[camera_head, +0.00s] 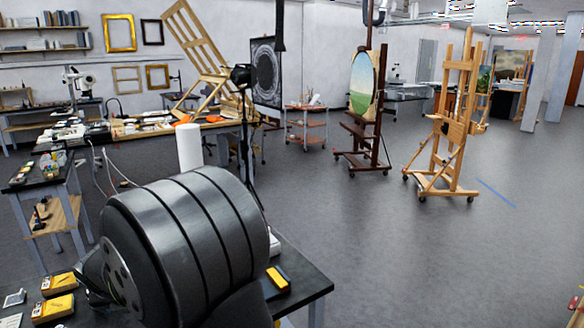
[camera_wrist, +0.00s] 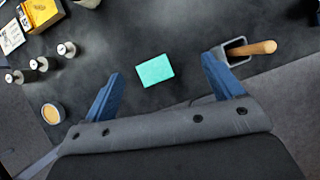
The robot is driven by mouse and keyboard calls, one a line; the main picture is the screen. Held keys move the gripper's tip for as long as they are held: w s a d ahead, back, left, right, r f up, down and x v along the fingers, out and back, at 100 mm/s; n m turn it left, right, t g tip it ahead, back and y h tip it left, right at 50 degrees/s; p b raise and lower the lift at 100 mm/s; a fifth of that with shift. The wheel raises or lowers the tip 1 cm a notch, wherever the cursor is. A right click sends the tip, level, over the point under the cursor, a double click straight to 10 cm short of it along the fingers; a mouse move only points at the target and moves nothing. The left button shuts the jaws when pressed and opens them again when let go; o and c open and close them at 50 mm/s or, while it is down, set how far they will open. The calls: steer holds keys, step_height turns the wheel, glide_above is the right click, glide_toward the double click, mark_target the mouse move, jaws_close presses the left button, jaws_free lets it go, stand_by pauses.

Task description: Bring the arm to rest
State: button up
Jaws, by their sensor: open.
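In the wrist view my gripper (camera_wrist: 162,68) is open, its two blue fingers spread wide above a dark worktop. Nothing is held between them. A teal block (camera_wrist: 155,70) lies on the worktop and shows in the gap between the fingertips, a little beyond them. No contact with it is visible. In the head view my large dark arm link fills the lower middle, and my gripper cannot be seen there.
In the wrist view, a wooden-handled metal tool (camera_wrist: 257,48) shows close beside the right finger. Several metal weights (camera_wrist: 66,49), a round tin (camera_wrist: 51,114) and a yellow box (camera_wrist: 40,11) lie left. In the head view, a yellow-black item (camera_head: 277,279) lies near the worktop edge (camera_head: 318,285).

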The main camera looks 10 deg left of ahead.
steer(key=w+d+r+m+h, duration=0.6)
steer(key=w+d+r+m, duration=0.3)
steer(key=w+d+m, duration=0.2)
steer(key=w+d+f+m+g+h, duration=0.1)
steer(key=w+d+f+m+g, duration=0.2)
steer(key=w+d+f+m, duration=0.2)
steer(key=w+d+f+m+g+h, duration=0.1)
steer(key=w+d+f+m+g, duration=0.3)
steer(key=d+f+m, duration=0.8)
steer(key=w+d+m, duration=0.2)
steer(key=d, duration=0.4)
steer(key=shift+d+f+h, duration=0.15)
steer(key=shift+h, duration=0.15)
steer(key=shift+w, duration=0.1)
